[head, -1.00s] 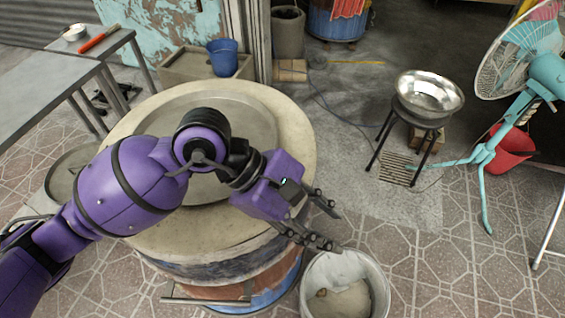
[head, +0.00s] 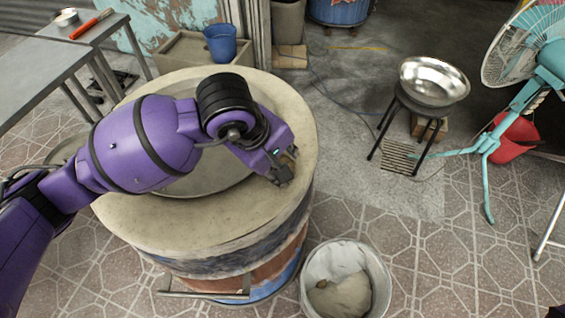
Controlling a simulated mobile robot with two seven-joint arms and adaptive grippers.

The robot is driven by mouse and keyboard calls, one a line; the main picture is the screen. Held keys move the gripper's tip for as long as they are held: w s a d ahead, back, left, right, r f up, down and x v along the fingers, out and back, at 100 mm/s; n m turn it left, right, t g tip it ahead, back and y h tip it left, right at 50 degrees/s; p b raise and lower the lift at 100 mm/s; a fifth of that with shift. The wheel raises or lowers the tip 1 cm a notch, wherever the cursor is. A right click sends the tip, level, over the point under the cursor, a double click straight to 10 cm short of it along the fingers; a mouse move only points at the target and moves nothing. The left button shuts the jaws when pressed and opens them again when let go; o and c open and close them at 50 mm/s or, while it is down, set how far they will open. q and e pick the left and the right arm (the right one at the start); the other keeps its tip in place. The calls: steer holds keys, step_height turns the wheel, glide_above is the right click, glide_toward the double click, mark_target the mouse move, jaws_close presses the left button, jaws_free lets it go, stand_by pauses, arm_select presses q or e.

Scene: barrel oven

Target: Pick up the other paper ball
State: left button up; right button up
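My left gripper (head: 282,172) is over the right part of the barrel oven's round top (head: 200,235), close to its rim. Its fingers are seen end-on and small, so I cannot tell whether they are open or shut, or whether they hold anything. I cannot make out a paper ball for certain. A small brown lump (head: 321,284) lies in the white bucket (head: 376,262), on pale material, but it is too small to identify. My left arm covers much of the oven's round lid (head: 205,185). My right gripper is not in view.
The white bucket stands on the tiled floor right of the oven. A metal bowl on a stand (head: 432,82), a teal fan (head: 530,55) and a red bucket (head: 517,140) stand further right. A metal table (head: 35,85) is at left. Tiled floor at the lower right is clear.

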arm_select(q)
steer(key=shift+f, duration=0.15)
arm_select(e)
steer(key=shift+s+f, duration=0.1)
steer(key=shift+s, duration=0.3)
arm_select(q)
steer(key=c, duration=0.4)
